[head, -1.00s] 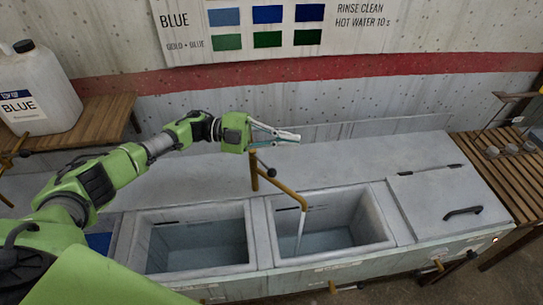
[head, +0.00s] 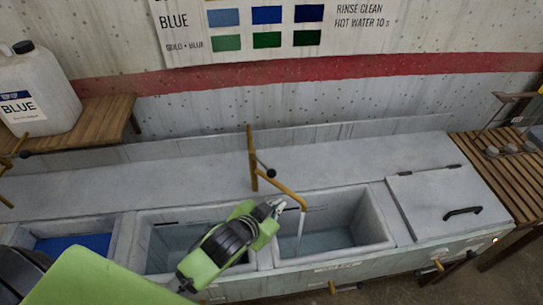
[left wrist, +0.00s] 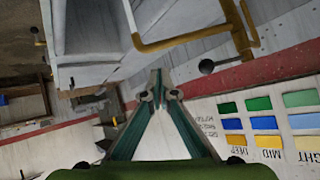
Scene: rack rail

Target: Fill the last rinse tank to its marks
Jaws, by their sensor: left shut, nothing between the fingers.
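A brass tap (head: 252,160) with a dark knob stands behind the tanks. Its spout (head: 285,193) points over the right-hand open tank (head: 383,220), and a pale stream (head: 300,228) falls from its tip. Grey-blue water (head: 328,241) lies low in that tank. The middle tank (head: 140,243) also holds shallow water, partly hidden by my left arm. My left gripper (head: 278,206) is shut and empty beside the spout's end, over the wall between these tanks; contact cannot be told. In the left wrist view, its fingertips (left wrist: 160,92) are below the spout (left wrist: 165,45).
A blue-filled tank (head: 118,232) is at the left. A closed lid (head: 425,205) with a dark handle covers the right end. A white jug labelled BLUE (head: 45,85) stands on a wooden shelf (head: 105,118). A slatted wooden rack (head: 510,185) is at the right.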

